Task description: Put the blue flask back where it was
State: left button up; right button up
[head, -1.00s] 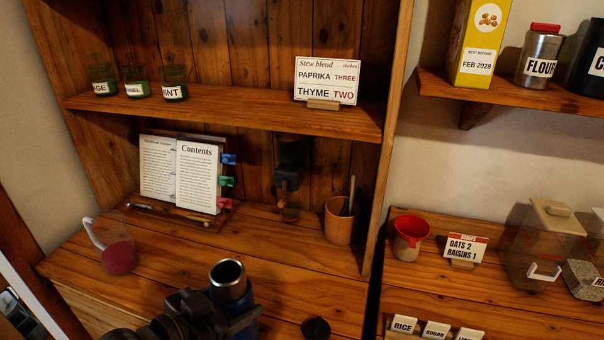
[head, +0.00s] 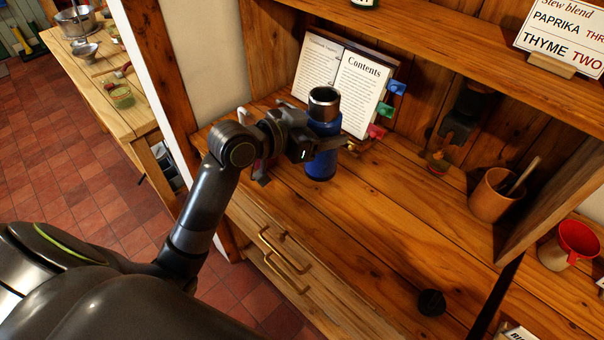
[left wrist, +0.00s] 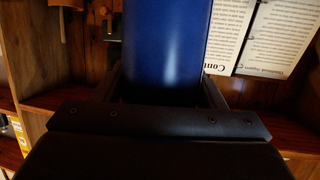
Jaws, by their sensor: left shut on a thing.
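The blue flask (head: 319,166), with an open steel rim, is upright in front of the open recipe book, over the left part of the wooden counter. It also shows in the left wrist view (left wrist: 167,42), between the two fingers. My left gripper (head: 326,144) comes from the left and is shut around the flask's upper body. I cannot tell whether the flask's base touches the counter. A black round lid (head: 431,302) lies near the counter's front edge. My right gripper is not in view.
The open book (head: 352,90) with coloured clips stands behind the flask. A jug is mostly hidden behind my gripper. The counter (head: 375,220) between flask and lid is clear.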

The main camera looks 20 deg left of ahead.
aim_at(321, 163)
pick_arm(q)
jog(key=f, duration=0.4)
jog(key=shift+s+d+f, duration=0.2)
jog(key=shift+f, duration=0.4)
notch_tip(321, 163, down, 3)
jog(key=shift+w+a+f, duration=0.1)
jog(key=shift+f, duration=0.5)
jog(key=o, duration=1.2)
jog(key=shift+o, duration=0.7)
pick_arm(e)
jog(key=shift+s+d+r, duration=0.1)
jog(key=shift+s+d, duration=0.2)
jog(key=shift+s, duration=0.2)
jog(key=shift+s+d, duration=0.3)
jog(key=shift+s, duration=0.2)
